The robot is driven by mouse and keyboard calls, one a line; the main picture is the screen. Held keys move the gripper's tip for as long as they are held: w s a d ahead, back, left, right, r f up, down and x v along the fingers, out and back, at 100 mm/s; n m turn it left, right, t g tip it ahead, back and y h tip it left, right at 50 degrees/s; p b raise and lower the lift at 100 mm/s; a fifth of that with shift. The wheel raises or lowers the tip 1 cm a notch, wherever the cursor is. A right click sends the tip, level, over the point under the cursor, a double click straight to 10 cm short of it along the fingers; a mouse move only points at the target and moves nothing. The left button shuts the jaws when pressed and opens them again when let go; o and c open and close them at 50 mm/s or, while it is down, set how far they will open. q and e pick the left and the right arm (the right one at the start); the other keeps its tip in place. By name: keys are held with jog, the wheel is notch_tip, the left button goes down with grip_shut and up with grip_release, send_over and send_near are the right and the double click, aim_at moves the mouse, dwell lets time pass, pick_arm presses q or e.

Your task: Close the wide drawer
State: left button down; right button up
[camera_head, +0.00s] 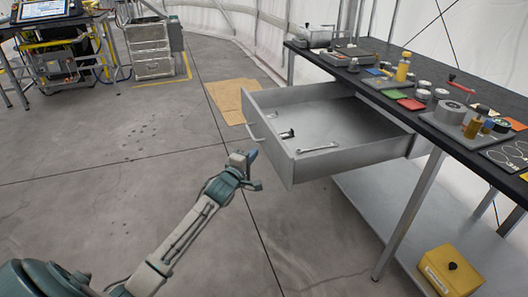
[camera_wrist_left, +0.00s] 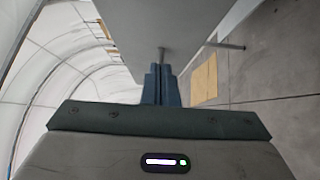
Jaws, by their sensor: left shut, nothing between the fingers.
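The wide drawer (camera_head: 290,165) is grey and stands pulled out from under the black workbench (camera_head: 365,75) in the head view. A wrench (camera_head: 317,148) and a small dark item (camera_head: 287,134) lie inside it. Its bar handle (camera_head: 256,136) is on the front face. My left gripper (camera_head: 252,157) is shut and empty, just in front of the drawer front near the handle. My right gripper is not in view.
Tools, coloured blocks and metal cylinders cover the bench top. A yellow box (camera_head: 450,272) sits on the lower shelf (camera_head: 410,225). A cardboard sheet (camera_head: 232,98) lies on the floor behind the drawer. Floor left of the drawer is clear.

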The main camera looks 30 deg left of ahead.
aim_at(269, 147)
pick_arm(q)
jog(key=w+d, duration=0.2)
jog(key=w, duration=0.1)
jog(key=shift+d, duration=0.3)
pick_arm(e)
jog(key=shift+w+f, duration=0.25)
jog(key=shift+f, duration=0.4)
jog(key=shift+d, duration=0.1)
